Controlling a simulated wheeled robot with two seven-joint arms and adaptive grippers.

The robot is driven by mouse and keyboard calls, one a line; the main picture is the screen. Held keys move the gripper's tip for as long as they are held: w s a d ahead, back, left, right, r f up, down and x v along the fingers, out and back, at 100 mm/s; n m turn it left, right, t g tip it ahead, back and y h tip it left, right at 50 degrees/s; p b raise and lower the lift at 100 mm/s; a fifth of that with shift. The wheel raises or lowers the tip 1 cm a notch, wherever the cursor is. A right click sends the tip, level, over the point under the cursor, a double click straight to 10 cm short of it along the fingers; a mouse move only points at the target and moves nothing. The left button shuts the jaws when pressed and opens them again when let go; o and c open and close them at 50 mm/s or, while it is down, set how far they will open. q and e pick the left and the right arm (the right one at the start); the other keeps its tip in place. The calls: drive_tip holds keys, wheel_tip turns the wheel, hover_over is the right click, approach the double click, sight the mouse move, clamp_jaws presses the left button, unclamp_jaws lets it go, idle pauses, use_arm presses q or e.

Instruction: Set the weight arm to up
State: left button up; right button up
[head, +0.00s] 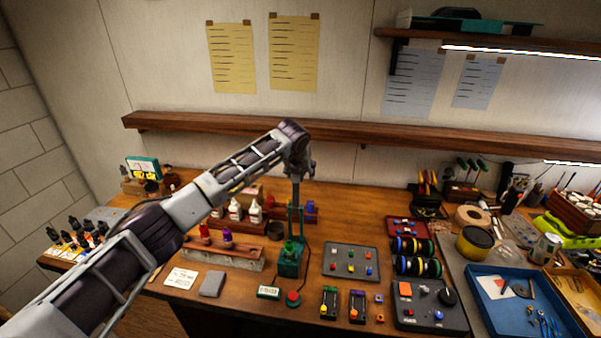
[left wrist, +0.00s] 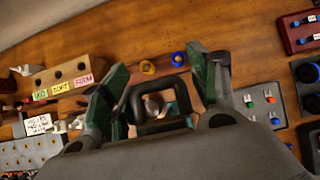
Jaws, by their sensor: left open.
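A small green bench device (head: 289,262) stands on the wooden table, with a cable running to a red button. I cannot clearly tell which part is the weight arm, or whether it is up or down. My left gripper (head: 296,212) points down directly over the device and hides its top. In the left wrist view, my left gripper (left wrist: 160,85) has its two green-padded fingers apart. A dark squared loop (left wrist: 160,88) shows between the fingers, with a grey-teal part below it. I cannot tell whether the fingers touch anything. My right gripper is out of view.
A grey tray with coloured knobs (head: 351,262) lies right of the device. The red button (head: 293,298) is in front. A wooden shelf (head: 400,133) crosses the wall behind. The blue tray (head: 478,278) is further right.

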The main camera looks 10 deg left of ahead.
sight(297, 175)
use_arm(q)
drive_tip(key=shift+s+a+r, duration=0.1)
drive_tip(key=shift+s+r, duration=0.05)
drive_tip(key=shift+r, duration=0.25)
drive_tip(key=v, duration=0.9)
drive_tip(key=shift+s+r, duration=0.25)
drive_tip(key=shift+s, duration=0.05)
drive_tip(key=shift+s+r, duration=0.4)
drive_tip(key=shift+r, duration=0.15)
